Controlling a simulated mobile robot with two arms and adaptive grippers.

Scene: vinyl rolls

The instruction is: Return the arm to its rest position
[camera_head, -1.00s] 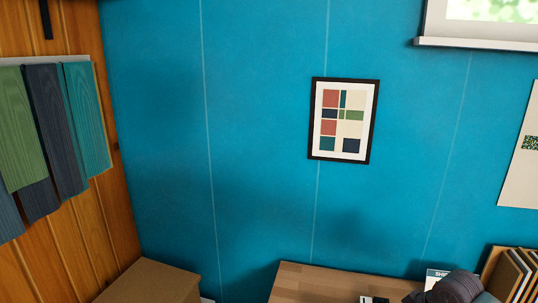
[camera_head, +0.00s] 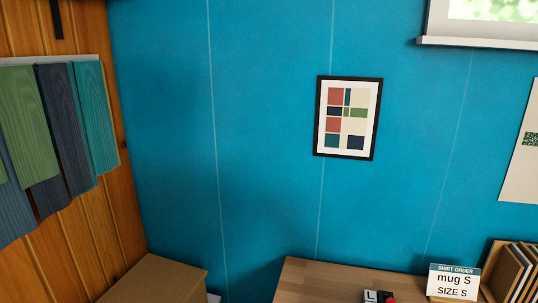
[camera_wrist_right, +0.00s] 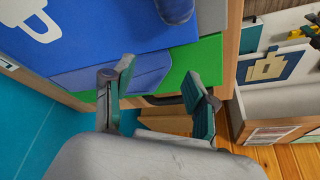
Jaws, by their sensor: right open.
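My right gripper (camera_wrist_right: 158,80) shows in the right wrist view with its two dark teal fingers spread apart. Nothing is between the fingers. Behind them are a blue sheet (camera_wrist_right: 95,30) with a white shape on it, and green sheets (camera_wrist_right: 208,60). Neither gripper shows in the head view. My left gripper is in no view.
A brown box (camera_head: 155,278) stands at lower left. A framed print (camera_head: 348,118) hangs on the blue wall.

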